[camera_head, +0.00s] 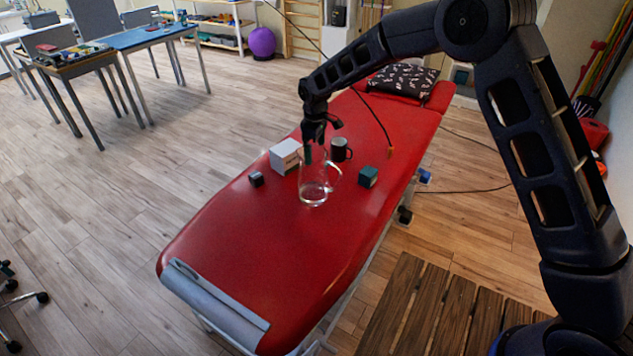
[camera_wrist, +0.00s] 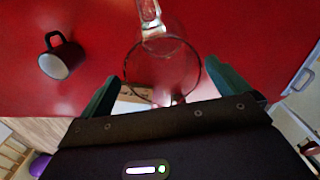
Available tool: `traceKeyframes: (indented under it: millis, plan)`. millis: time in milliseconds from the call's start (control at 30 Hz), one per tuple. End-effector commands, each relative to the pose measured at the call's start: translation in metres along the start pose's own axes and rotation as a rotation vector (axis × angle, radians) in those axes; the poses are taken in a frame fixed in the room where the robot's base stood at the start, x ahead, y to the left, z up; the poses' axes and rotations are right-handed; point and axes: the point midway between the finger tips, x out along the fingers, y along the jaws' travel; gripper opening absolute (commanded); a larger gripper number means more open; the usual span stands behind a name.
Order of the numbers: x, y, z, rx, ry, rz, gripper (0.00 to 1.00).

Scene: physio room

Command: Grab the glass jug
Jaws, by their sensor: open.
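The clear glass jug (camera_head: 313,187) stands upright on the red treatment table (camera_head: 250,240), with its handle toward the right in the head view. In the wrist view the jug (camera_wrist: 162,62) is seen from above, its round rim between my fingers and its handle pointing to the top. My gripper (camera_head: 318,146) is directly above the jug's opening, fingers pointing down. In the wrist view my gripper (camera_wrist: 178,92) has its two dark green fingers spread wide on either side of the rim. Whether the fingers touch the glass cannot be told.
A dark mug (camera_head: 341,150) stands just behind the jug and also shows in the wrist view (camera_wrist: 62,56). A white box (camera_head: 286,156) is behind left, a small dark cube (camera_head: 256,179) left, a teal cube (camera_head: 368,176) right. The table's near half is clear.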

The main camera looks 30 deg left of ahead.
Motion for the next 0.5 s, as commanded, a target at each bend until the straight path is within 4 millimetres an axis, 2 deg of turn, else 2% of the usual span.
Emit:
traceKeyframes:
  millis: [100,367,500]
  plan:
    - [0.015,0.000,0.001,0.000,-0.002,0.000,1.00]
    - [0.032,-0.001,0.003,-0.001,-0.002,0.001,1.00]
    - [0.051,-0.002,0.006,0.000,-0.002,0.000,1.00]
